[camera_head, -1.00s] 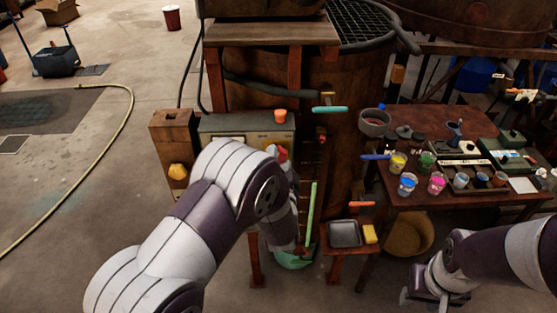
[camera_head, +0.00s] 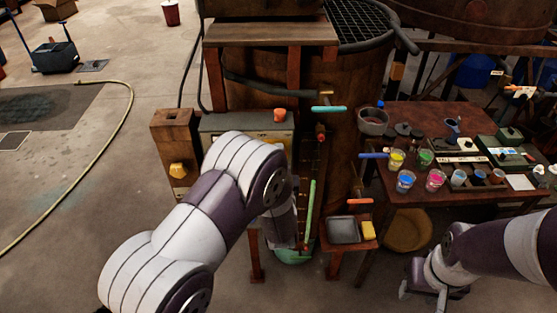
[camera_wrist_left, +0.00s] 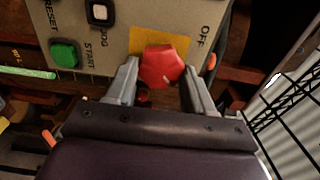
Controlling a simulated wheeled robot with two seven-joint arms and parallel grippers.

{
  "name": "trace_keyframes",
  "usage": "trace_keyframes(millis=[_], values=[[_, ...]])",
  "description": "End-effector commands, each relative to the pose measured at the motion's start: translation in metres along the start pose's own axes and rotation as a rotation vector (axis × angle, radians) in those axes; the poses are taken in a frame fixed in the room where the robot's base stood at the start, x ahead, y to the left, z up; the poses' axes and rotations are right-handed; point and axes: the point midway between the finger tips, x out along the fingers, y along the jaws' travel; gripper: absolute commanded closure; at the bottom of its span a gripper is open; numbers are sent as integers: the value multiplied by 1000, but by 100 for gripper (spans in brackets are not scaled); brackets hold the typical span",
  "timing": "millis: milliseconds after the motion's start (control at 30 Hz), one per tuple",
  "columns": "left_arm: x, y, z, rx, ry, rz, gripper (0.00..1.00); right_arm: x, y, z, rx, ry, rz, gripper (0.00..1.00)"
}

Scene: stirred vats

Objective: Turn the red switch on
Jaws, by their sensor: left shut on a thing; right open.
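The red switch (camera_wrist_left: 163,67) is a faceted red knob on a yellow plate of the grey panel (camera_wrist_left: 115,28) in the left wrist view, with the label OFF near it. My left gripper (camera_wrist_left: 162,85) has a finger on each side of the knob and is shut on it. In the head view the panel box (camera_head: 222,123) shows only its upper part; my left arm hides the switch and the left gripper. My right gripper (camera_head: 422,298) is open and empty at the lower right, below the bench.
A green START button (camera_wrist_left: 64,54) and a white-and-black button (camera_wrist_left: 99,12) sit beside the switch. A bench (camera_head: 400,122) with several cups stands right. A small stand holds a grey tray (camera_head: 344,231) and a yellow block (camera_head: 368,230). The left floor is mostly open.

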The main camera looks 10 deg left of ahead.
Motion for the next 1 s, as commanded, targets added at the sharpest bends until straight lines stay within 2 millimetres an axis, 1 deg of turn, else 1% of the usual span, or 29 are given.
trace_keyframes(millis=[467,500,533,567,867,933,1000], values=[[1,-1,0,11,-2,-3,78,0,0,0,0,0,0,56],[1,-1,0,11,-2,-3,34,0,0,0,0,0,0,56],[1,-1,0,10,-2,-3,25,0,0,0,0,0,0,56],[1,-1,0,10,-2,-3,22,0,0,0,0,0,0,56],[-2,0,0,10,0,-1,22,1,0,0,0,0,0,56],[-9,1,-1,9,1,-2,22,4,0,0,0,0,0,56],[-22,3,-1,9,2,-2,22,10,0,1,0,0,0,56]])
